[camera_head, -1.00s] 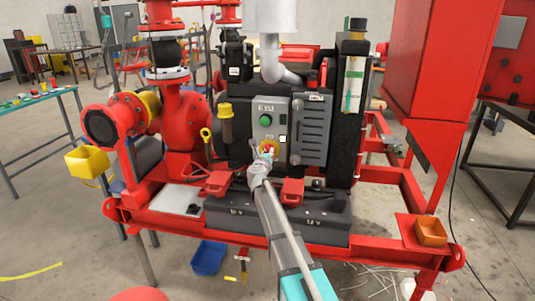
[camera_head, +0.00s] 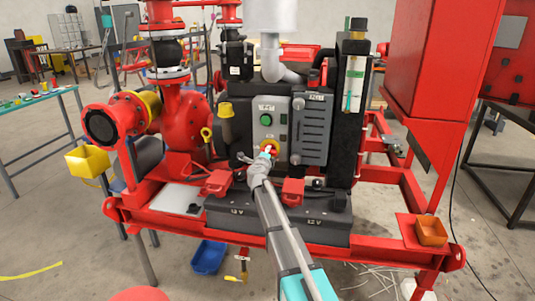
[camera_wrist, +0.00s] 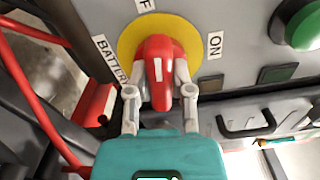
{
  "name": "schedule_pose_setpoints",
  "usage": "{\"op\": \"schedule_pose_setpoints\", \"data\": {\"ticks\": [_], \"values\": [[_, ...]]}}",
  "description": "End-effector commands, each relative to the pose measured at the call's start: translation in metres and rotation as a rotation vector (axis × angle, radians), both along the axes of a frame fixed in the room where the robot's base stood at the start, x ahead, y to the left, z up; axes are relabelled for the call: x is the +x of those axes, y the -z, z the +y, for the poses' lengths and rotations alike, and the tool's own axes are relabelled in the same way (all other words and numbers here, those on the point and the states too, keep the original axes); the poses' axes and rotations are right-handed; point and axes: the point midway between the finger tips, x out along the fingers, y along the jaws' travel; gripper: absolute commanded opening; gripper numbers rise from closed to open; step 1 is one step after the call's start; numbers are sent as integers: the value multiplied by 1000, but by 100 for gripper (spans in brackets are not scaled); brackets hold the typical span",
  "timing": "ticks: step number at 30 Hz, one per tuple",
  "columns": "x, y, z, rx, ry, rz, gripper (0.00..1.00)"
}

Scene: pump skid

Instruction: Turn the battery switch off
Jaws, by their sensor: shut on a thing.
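The battery switch (camera_wrist: 160,48) has a red handle with a white mark, on a yellow disc (camera_wrist: 128,42). In the wrist view the handle runs up and down, with a partly cut-off label ending in "F" above it, "ON" to the right and "BATTERY" to the left. My gripper (camera_wrist: 160,80) has one grey finger on each side of the handle and is shut on it. In the head view my gripper (camera_head: 265,155) reaches the switch low on the grey panel (camera_head: 266,103) and hides most of it.
A green button (camera_head: 266,119) sits above the switch on the panel. Red terminal covers (camera_head: 292,190) and the black batteries (camera_head: 320,222) lie below, close to my arm. A grey louvred cover (camera_head: 311,130) stands to the right.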

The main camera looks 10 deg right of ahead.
Motion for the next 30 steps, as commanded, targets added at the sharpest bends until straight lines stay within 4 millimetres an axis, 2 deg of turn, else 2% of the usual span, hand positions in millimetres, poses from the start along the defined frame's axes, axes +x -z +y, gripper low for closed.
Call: {"op": "schedule_pose_setpoints", "data": {"ticks": [9, 25, 26, 30], "values": [[4, -1, 0, -155, -2, 60, 0], [5, -1, -1, -189, -1, 74, 0], [5, -1, -1, -189, -1, 74, 32], [5, -1, -1, -187, -1, 73, 58]]}}
